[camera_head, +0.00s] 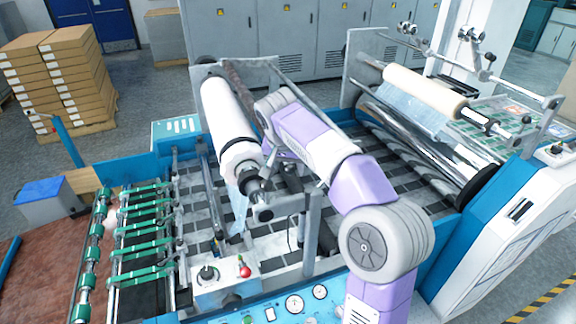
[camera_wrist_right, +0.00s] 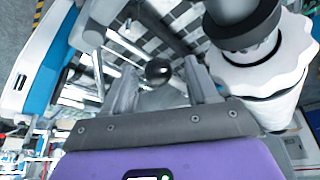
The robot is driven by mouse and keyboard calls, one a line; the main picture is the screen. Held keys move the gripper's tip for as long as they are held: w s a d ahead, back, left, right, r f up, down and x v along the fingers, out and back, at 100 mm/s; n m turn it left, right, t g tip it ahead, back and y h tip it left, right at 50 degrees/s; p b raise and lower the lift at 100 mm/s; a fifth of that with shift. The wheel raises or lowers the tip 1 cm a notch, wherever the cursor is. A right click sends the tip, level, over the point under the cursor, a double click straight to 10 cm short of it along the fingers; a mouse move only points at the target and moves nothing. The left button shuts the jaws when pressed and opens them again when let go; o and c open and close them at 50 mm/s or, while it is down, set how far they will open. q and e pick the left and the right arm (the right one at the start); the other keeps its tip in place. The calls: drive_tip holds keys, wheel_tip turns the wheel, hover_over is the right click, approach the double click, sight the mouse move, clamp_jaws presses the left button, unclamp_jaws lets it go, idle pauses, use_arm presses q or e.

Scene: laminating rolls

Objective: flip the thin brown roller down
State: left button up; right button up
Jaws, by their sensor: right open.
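A thin dark brown roller (camera_head: 237,78) seems to run along the right side of the big white roll (camera_head: 229,115); my right arm hides its nearer part. My right gripper (camera_head: 284,170) is low beside the near end of the white roll, mostly hidden behind my forearm. In the right wrist view my right gripper (camera_wrist_right: 162,88) is open, its two fingers apart. A dark round knob or rod end (camera_wrist_right: 159,71) shows between the fingers, and I cannot tell if they touch it. My left gripper is not in view.
The white roll's end and its black hub (camera_wrist_right: 240,22) are close to the right finger. A cream roll (camera_head: 425,90) sits over a chrome drum at right. A control panel with a red button (camera_head: 245,271) is in front. Stacked boxes (camera_head: 58,75) stand far left.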

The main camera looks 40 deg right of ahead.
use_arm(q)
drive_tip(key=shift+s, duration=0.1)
use_arm(e)
drive_tip(key=shift+s, duration=0.15)
clamp_jaws()
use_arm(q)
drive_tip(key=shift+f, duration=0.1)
use_arm(e)
drive_tip(key=shift+d+f, duration=0.1)
drive_tip(key=shift+f, duration=0.05)
